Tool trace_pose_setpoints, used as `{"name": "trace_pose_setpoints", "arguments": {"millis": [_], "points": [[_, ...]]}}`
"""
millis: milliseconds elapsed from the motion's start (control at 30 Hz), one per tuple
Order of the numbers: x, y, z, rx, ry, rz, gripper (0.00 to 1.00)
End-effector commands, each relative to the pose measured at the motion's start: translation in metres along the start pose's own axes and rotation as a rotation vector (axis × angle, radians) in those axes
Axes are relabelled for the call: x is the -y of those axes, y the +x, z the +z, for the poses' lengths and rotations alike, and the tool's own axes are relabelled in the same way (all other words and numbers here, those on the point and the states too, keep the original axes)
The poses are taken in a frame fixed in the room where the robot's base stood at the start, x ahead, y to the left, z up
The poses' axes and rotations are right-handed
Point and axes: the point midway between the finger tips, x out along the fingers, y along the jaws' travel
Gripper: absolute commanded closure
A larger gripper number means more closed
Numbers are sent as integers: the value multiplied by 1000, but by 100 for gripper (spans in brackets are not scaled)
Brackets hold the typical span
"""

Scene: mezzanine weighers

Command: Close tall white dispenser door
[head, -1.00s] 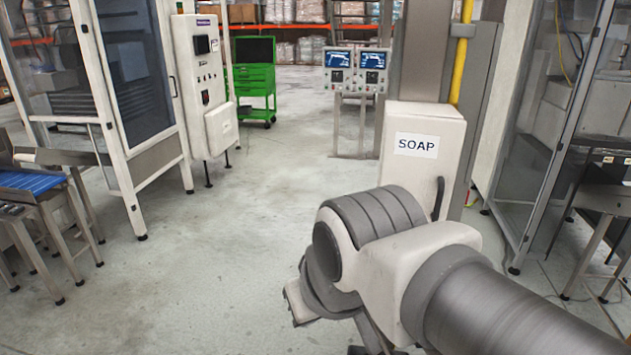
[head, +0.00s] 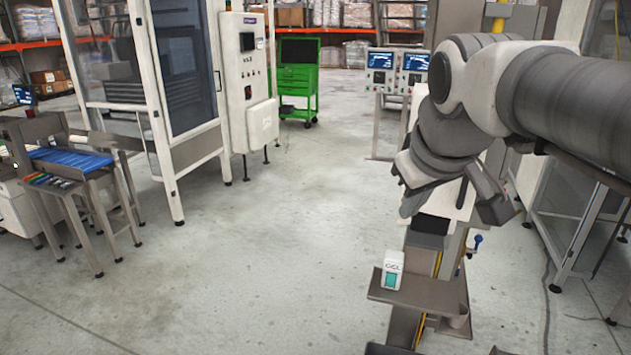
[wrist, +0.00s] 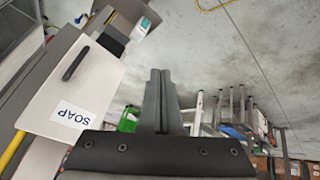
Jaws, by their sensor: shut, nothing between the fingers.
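The tall white dispenser (head: 443,201) stands at the right in the head view, mostly hidden behind my arm. In the wrist view its white door (wrist: 87,78), with a SOAP label and a dark bar handle, fills the left side. I cannot tell how far the door stands open. My gripper (wrist: 160,73) is shut and empty, its two fingers together. In the wrist view it is to the right of the door, with a gap of floor showing between them. In the head view my wrist is in front of the dispenser.
A small GEL container (head: 391,270) stands on a grey shelf (head: 423,292) below the dispenser. A green tool cart (head: 298,82) and twin screens (head: 398,71) are farther back. A white cabinet (head: 245,85) and a blue-topped conveyor (head: 75,162) stand left. The middle floor is clear.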

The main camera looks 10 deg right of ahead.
Motion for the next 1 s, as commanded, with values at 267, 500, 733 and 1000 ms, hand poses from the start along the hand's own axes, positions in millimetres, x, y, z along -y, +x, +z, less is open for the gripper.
{"name": "trace_pose_setpoints", "arguments": {"millis": [267, 500, 733, 1000], "points": [[-91, 16, -33, 28, -105, 159, 100], [-109, 20, -39, 40, -129, 188, 100], [-115, 60, -37, 43, -128, 186, 100], [-126, 116, -35, 42, -127, 186, 100]]}}
